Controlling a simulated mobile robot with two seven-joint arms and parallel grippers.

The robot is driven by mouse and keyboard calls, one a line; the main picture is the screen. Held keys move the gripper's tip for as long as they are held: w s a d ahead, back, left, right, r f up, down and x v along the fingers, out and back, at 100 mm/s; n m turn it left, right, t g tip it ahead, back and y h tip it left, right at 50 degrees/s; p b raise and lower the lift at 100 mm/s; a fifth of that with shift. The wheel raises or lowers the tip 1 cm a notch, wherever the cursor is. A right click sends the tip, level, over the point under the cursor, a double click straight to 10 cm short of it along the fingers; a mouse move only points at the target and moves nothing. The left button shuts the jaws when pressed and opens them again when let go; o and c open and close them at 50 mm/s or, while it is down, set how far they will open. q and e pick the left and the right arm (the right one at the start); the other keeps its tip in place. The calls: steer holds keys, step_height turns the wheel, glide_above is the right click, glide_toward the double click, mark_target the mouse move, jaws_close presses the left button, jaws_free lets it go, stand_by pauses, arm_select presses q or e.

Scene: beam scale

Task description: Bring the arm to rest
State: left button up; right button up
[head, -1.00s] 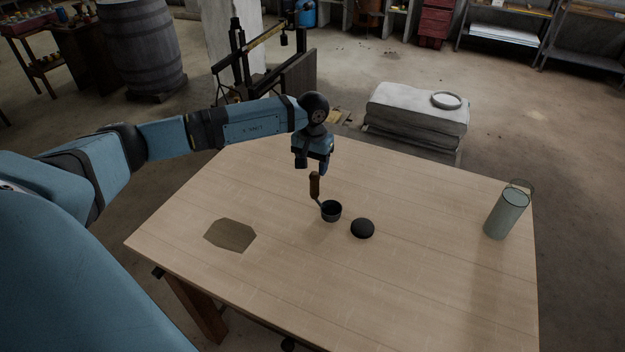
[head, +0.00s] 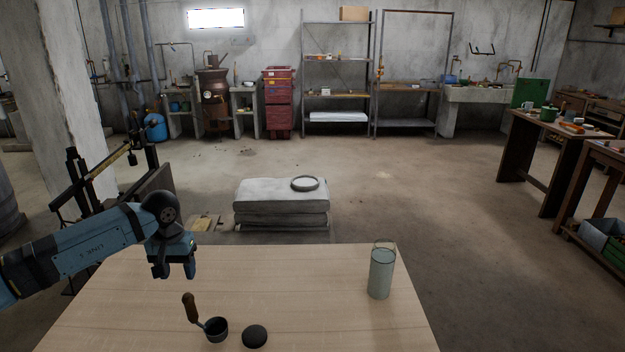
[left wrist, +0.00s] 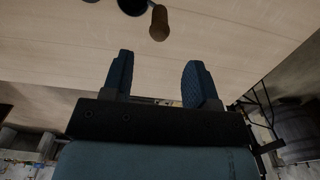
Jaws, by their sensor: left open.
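My left gripper (head: 174,271) is in the air over the table, open and empty, with its fingers pointing down. The gripper is apart from the handle. In the left wrist view the two fingers (left wrist: 160,80) are spread with nothing between them, and the handle end (left wrist: 159,22) shows beyond them at the top. My right gripper is not in view.
A round black object (head: 255,336) lies beside the scoop. A grey-green cylinder with a wire handle (head: 381,273) stands at the table's right. A dark beam scale (head: 75,180) stands at left.

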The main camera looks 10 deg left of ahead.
arm_select(q)
steer(key=s+d+f+n+h+p, duration=0.1)
steer(key=s+d+f+n+h, duration=0.15)
steer(key=d, duration=0.45)
steer(key=s+d+f+n+h+p, duration=0.15)
steer(key=d+h, duration=0.25)
steer(key=d, duration=0.4)
steer(key=s+d+f+n+h, duration=0.1)
steer(key=s+d+n+h, duration=0.25)
steer(key=d, duration=0.35)
steer(key=s+d+r+n+t+h+p, duration=0.2)
steer(key=d+n+t+h, duration=0.25)
steer(key=n, duration=0.55)
steer(key=s+d+r+n+t+h+p, duration=0.1)
steer(key=s+d+r+n+t+h, duration=0.25)
steer(key=n, duration=0.75)
steer(key=s+a+f+m+t+y+p, duration=0.1)
steer(key=s+f+m+y, duration=0.6)
steer(key=m, duration=1)
steer(key=s+a+f+m+t+y+p, duration=0.2)
steer(key=s+a+f+m+y, duration=0.3)
steer(key=m, duration=1.2)
steer(key=s+f+y, duration=0.2)
steer(key=s+f, duration=0.1)
steer(key=f, duration=0.1)
steer(key=shift+a+y+p, duration=0.3)
steer(key=shift+y+p, duration=0.1)
steer(key=shift+r, duration=0.1)
